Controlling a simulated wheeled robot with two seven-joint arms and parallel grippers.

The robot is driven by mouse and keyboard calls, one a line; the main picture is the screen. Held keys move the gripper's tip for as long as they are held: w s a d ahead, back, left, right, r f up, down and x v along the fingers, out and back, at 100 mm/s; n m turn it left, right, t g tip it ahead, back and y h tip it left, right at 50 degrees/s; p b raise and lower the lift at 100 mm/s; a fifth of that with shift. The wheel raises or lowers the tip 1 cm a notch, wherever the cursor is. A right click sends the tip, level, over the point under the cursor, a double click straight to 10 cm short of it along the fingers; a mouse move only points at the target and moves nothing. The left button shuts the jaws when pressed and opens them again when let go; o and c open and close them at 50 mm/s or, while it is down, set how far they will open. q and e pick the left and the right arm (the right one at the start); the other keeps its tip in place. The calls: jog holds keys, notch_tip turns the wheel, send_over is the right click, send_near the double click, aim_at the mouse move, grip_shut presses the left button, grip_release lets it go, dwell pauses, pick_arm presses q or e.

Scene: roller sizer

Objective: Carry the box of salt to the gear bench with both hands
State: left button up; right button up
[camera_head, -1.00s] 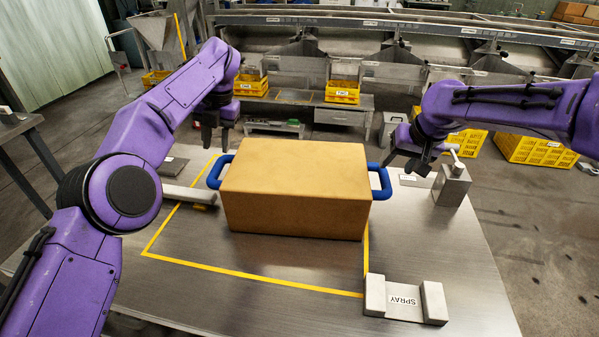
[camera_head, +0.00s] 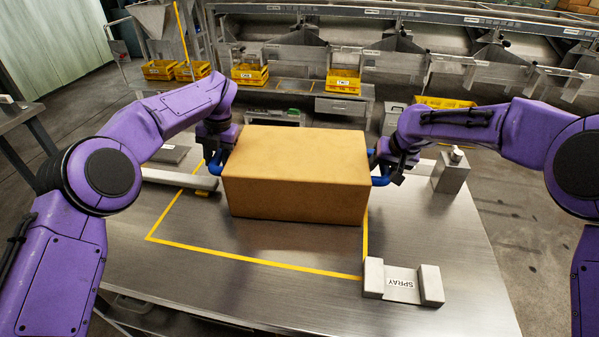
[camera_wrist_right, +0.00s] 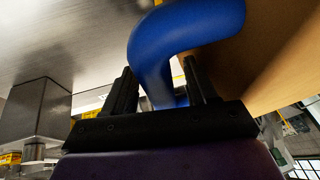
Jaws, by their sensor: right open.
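The brown box (camera_head: 295,180) with a blue handle on each end stands on the metal table (camera_head: 240,290), partly over the yellow outline. My left gripper (camera_head: 218,168) is at the left blue handle, which it mostly covers; I cannot tell whether its fingers are closed. My right gripper (camera_head: 388,170) is at the right blue handle (camera_head: 379,181). In the right wrist view the open fingers of the right gripper (camera_wrist_right: 160,92) stand on either side of that blue handle (camera_wrist_right: 170,45), with the box (camera_wrist_right: 285,60) beside it. No writing shows on the box.
A bracket labelled SPRAY (camera_head: 403,283) sits at the table's front right. A metal block with a knob (camera_head: 451,171) stands right of my right gripper. A light bar (camera_head: 180,180) lies at left. Yellow crates (camera_head: 343,81) and machinery stand behind the table.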

pick_arm(q)
jog(key=shift+f, duration=0.3)
pick_arm(e)
jog(key=shift+w+f, duration=0.15)
jog(key=shift+f, duration=0.1)
jog(key=shift+a, duration=0.1)
pick_arm(q)
jog(key=shift+r, duration=0.1)
jog(key=c, duration=0.4)
pick_arm(e)
jog(key=c, duration=0.4)
pick_arm(q)
grip_shut()
pick_arm(e)
grip_shut()
pick_arm(q)
jog(key=shift+a, duration=0.1)
